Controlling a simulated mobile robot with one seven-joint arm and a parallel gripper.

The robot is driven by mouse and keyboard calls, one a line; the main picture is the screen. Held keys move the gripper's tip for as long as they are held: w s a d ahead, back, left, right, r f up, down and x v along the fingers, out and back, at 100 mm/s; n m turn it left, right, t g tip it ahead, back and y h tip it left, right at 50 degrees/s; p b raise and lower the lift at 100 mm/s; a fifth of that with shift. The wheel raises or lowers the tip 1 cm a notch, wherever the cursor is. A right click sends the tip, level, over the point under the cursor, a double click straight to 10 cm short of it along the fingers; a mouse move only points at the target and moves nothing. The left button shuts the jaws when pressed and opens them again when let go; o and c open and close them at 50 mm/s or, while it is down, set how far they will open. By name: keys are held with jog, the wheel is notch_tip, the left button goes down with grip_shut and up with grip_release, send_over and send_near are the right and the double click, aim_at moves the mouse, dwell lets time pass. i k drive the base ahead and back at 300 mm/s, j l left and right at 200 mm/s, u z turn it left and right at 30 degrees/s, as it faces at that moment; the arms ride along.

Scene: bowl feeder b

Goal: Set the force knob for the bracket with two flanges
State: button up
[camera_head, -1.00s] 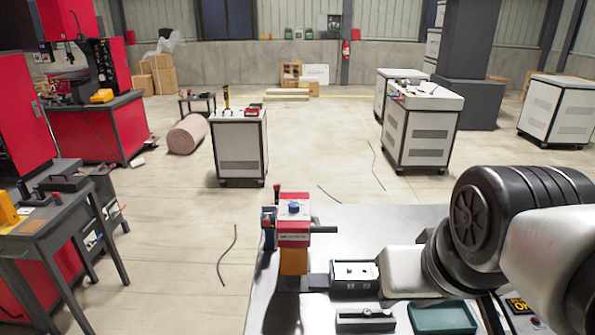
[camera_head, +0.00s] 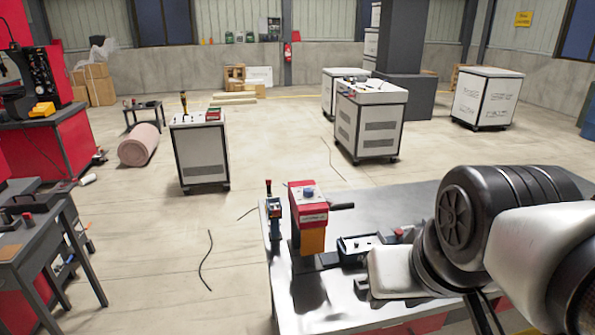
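A small press with a red head (camera_head: 309,217) and an orange lower body (camera_head: 312,240) stands at the left side of the metal table. A blue knob (camera_head: 308,192) sits on top of the red head, and a dark lever sticks out to its right. The knob's setting is too small to read. A dark fixture (camera_head: 357,246) is partly visible to the right of the press. No bracket with flanges can be made out. My arm reaches in from the right and covers part of the table. My gripper's fingers are not visible.
The metal table (camera_head: 385,198) has bare room behind the press. A small blue and black device (camera_head: 275,215) stands at its left edge. White cabinets (camera_head: 200,155) (camera_head: 370,125) stand on the floor beyond. A dark workbench (camera_head: 40,235) is at the left. A cable (camera_head: 207,262) lies on the floor.

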aim_at(307, 192)
jog(key=k+j+z, duration=0.15)
jog(key=j, duration=0.2)
jog(key=j+z, duration=0.15)
jog(key=j, duration=0.2)
jog(key=k+j+z, duration=0.15)
jog(key=j, duration=0.2)
jog(key=k+j+z, duration=0.1)
jog(key=j+z, duration=0.4)
jog(key=j, duration=0.55)
jog(key=i+j+z, duration=0.1)
jog(key=j+z, duration=0.15)
jog(key=j, duration=0.3)
jog(key=j+z, duration=0.25)
jog(key=j, duration=0.3)
jog(key=i+j+z, duration=0.15)
jog(key=j, duration=0.25)
jog(key=i+j+z, duration=0.15)
jog(key=i+j, duration=0.2)
jog(key=i+j+z, duration=0.15)
jog(key=j, duration=0.35)
jog(key=i, duration=0.1)
